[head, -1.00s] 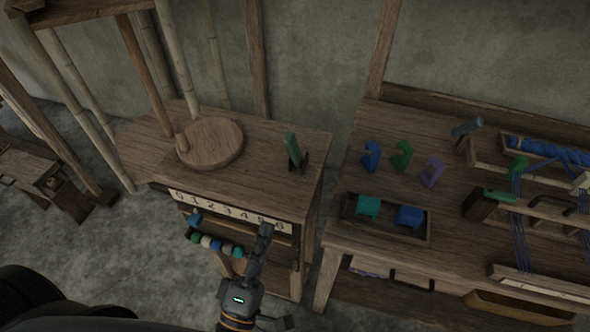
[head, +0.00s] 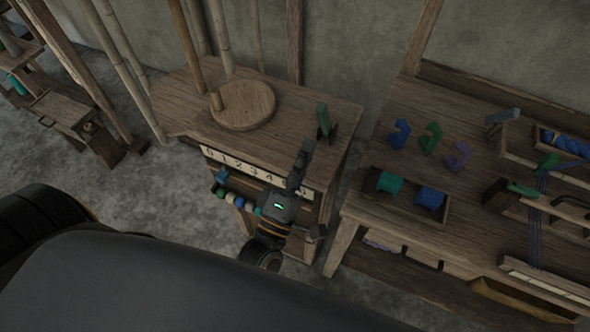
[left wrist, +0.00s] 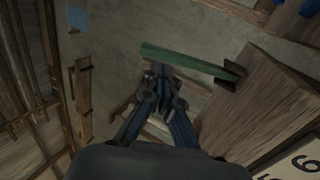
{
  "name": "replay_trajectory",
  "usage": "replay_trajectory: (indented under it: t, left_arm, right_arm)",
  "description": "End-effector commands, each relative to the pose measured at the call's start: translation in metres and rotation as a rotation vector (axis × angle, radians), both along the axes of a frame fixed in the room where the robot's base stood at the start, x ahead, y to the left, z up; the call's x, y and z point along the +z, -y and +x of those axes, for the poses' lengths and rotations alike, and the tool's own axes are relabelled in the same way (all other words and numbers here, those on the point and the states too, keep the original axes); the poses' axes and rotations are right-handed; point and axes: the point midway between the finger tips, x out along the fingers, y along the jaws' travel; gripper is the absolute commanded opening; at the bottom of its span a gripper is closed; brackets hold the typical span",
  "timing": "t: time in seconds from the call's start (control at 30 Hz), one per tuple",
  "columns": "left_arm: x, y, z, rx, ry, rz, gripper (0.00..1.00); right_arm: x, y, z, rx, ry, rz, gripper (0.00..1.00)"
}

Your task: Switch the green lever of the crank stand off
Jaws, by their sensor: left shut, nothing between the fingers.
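The crank stand (head: 200,110) is a wooden table with a round disc (head: 245,106) and a number strip on its front. Its green lever (head: 323,117) stands nearly upright in a dark bracket near the right end of the top. In the left wrist view the lever (left wrist: 190,61) runs across the picture from its bracket, just beyond the fingertips. My left gripper (head: 306,148) is shut and empty, in front of the lever and slightly left of it. Its fingers (left wrist: 158,70) overlap the lever's lower edge in the wrist view; I cannot tell whether they touch. My right gripper is not in view.
A workbench (head: 400,225) stands right of the crank stand, with coloured hooks and a tray (head: 408,199) holding teal and blue blocks. A narrow gap separates the two.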

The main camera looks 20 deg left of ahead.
Motion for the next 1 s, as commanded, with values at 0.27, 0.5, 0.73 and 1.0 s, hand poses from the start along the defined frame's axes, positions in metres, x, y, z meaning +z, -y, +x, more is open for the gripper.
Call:
replay_trajectory:
  t: [0.27, 0.5, 0.73, 1.0]
  left_arm:
    - [0.019, 0.002, 0.036, 0.000, 0.001, 0.001, 0.00]
    - [0.020, 0.002, 0.042, 0.000, 0.000, 0.000, 0.00]
    - [0.020, 0.002, 0.042, 0.000, -0.001, 0.000, 0.00]
    - [0.029, 0.002, 0.047, 0.001, -0.047, -0.001, 0.00]
  right_arm:
    - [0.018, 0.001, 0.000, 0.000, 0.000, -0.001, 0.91]
    - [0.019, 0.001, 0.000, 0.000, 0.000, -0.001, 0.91]
    - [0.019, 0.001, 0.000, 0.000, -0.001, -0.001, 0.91]
    - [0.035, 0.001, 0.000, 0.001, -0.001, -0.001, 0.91]
